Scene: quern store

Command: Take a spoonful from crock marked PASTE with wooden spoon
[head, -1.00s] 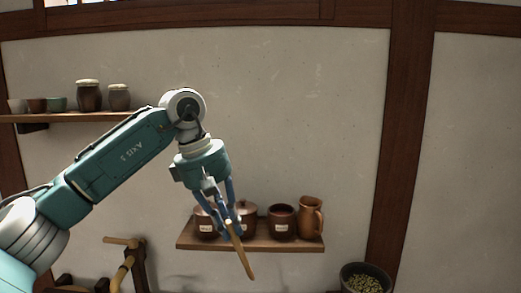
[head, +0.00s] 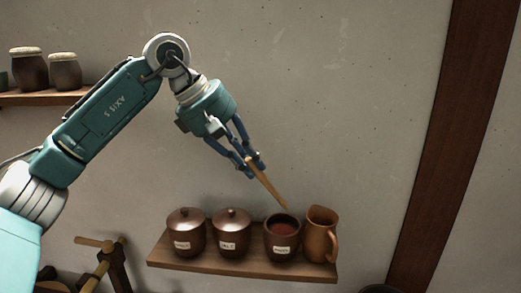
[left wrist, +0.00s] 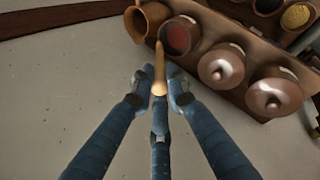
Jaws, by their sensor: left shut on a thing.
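My left gripper (head: 251,168) is shut on the wooden spoon (head: 271,189), which slants down to the right. The spoon's lower end is just above the rim of an open brown crock (head: 282,243) and looks clear of the contents. This crock holds something dark red; its label is too small to read surely. In the left wrist view the spoon (left wrist: 159,65) points out from the fingers (left wrist: 160,92) toward the open crock (left wrist: 181,36). My right gripper is out of view.
The crock stands on a wooden wall shelf (head: 210,264) between a lidded crock (head: 231,234) and a tan jug (head: 321,236). Another lidded crock (head: 186,234) is at the left end. Jars (head: 65,72) stand on an upper left shelf. The wall area to the right is clear.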

